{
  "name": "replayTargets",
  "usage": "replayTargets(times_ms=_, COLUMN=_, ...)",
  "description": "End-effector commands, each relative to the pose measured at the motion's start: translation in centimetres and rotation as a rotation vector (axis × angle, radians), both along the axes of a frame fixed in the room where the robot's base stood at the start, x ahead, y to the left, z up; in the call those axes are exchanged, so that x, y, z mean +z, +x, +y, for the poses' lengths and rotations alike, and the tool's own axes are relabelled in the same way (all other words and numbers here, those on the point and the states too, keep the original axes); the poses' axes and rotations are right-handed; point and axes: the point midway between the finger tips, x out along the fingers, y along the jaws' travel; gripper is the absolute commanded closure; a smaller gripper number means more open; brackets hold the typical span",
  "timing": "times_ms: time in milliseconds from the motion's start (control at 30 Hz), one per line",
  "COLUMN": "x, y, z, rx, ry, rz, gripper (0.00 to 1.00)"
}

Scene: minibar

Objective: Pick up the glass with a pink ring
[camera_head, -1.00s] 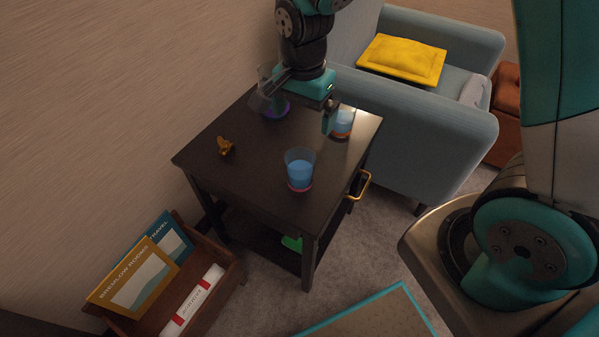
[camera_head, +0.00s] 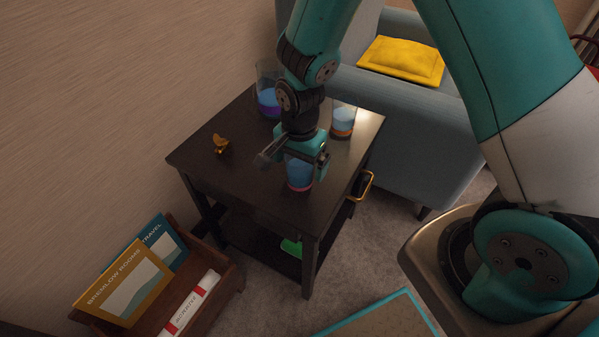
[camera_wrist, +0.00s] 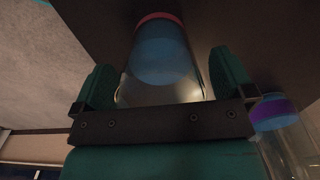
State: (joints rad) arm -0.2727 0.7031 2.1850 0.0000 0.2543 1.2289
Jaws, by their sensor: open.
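The glass with a pink ring (camera_head: 299,174) stands upright near the front of the dark table and holds blue liquid. My gripper (camera_head: 292,158) is above and around its upper part, hiding the rim in the head view. In the wrist view the glass (camera_wrist: 162,60) lies between the two open teal fingers of my gripper (camera_wrist: 165,78), with a gap visible on either side. Its pink-red ring shows at the far end. The fingers are not closed on it.
A purple-ringed glass (camera_head: 268,100) stands at the back of the table (camera_head: 240,185), and an orange-ringed glass (camera_head: 343,122) at the right. A small golden figurine (camera_head: 221,144) sits at the left. A blue-grey armchair (camera_head: 415,130) stands behind.

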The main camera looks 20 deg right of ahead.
Motion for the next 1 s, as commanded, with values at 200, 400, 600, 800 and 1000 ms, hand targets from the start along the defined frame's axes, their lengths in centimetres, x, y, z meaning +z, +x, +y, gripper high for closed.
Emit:
replayTargets(times_ms=200, x=-0.1, y=0.04, z=0.01, rx=0.0, ry=0.0, rz=-0.002, gripper=0.0)
replayTargets(times_ms=400, x=-0.09, y=0.03, z=0.01, rx=0.001, ry=0.001, rz=-0.001, gripper=0.41)
replayTargets(times_ms=600, x=-0.05, y=0.05, z=0.01, rx=0.001, ry=0.0, rz=-0.002, gripper=0.59)
replayTargets(times_ms=800, x=0.07, y=0.05, z=0.01, rx=0.001, ry=0.0, rz=-0.002, gripper=0.59)
replayTargets(times_ms=1000, x=0.78, y=0.05, z=0.01, rx=0.001, ry=0.0, rz=-0.002, gripper=0.59)
